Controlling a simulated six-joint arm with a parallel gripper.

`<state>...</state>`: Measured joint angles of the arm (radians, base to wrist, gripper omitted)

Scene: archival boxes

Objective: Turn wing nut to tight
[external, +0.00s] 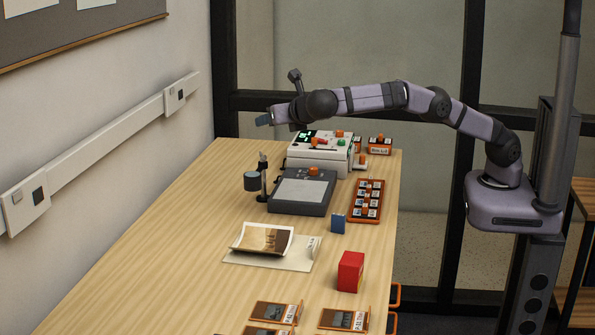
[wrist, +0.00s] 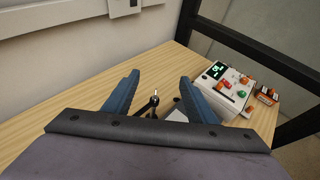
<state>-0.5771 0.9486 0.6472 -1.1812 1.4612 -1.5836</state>
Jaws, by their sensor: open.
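My gripper (external: 264,119) is open and empty, high above the far left part of the table. Its two blue fingers stand wide apart in the wrist view (wrist: 160,84). A small dark stand (external: 263,180) with a dark round head rises at the left edge of the grey flat device. In the wrist view the top of a dark stand (wrist: 153,104) shows between the fingers, well below them. I cannot make out a wing nut for certain; the parts at the stand's top are too small to tell.
A white box with buttons and a green display (external: 320,152) stands behind the grey device (external: 301,194). An orange tray (external: 366,201), a blue block (external: 338,223), a red box (external: 350,272) and papers (external: 265,240) lie nearer. The table's left side is clear.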

